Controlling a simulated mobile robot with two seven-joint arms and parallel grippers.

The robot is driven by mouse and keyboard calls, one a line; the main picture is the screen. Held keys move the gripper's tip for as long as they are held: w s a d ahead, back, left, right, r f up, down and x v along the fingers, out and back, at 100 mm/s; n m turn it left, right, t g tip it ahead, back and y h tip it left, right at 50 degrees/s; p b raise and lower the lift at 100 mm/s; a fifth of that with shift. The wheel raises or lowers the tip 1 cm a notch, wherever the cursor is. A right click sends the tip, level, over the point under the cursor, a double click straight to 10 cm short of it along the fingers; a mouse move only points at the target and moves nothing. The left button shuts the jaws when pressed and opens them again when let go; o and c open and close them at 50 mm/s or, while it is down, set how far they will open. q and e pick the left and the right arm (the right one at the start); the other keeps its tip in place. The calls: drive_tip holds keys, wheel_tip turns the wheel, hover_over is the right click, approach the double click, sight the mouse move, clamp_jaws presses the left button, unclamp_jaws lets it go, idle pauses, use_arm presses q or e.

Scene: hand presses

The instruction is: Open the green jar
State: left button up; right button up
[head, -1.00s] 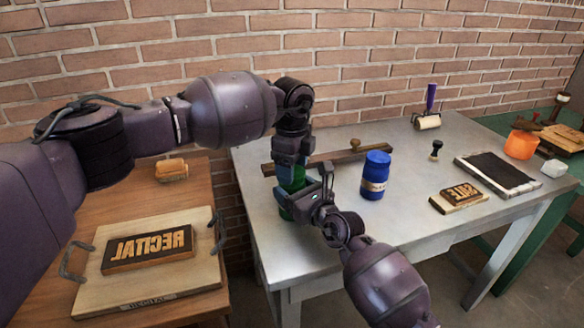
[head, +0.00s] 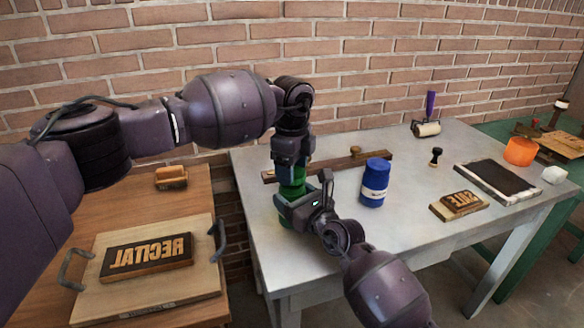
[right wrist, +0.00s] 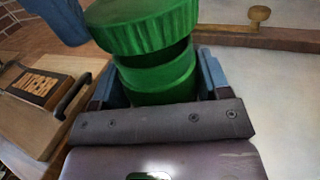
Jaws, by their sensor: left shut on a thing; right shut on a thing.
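The green jar (head: 290,189) stands on the left part of the metal table, partly hidden by my grippers. In the right wrist view its ribbed lid (right wrist: 140,25) sits tilted against the body (right wrist: 165,82), with a dark gap between them at the right. My left gripper (head: 291,165) comes down from above and is shut on the lid; a blue finger shows beside the lid in the right wrist view. My right gripper (right wrist: 158,85) is shut on the jar body from the front, one finger on each side; it also shows in the head view (head: 293,203).
A blue jar (head: 375,182) stands right of the green one. A wooden bar with a brass knob (head: 355,152) lies behind. A type block (head: 459,204), small stamp (head: 436,156), roller (head: 427,128) and dark slab (head: 498,180) are farther right. A wooden table (head: 50,290) is at left.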

use_arm(q)
drive_tip(key=shift+r, duration=2)
use_arm(e)
drive_tip(key=o, duration=1.8)
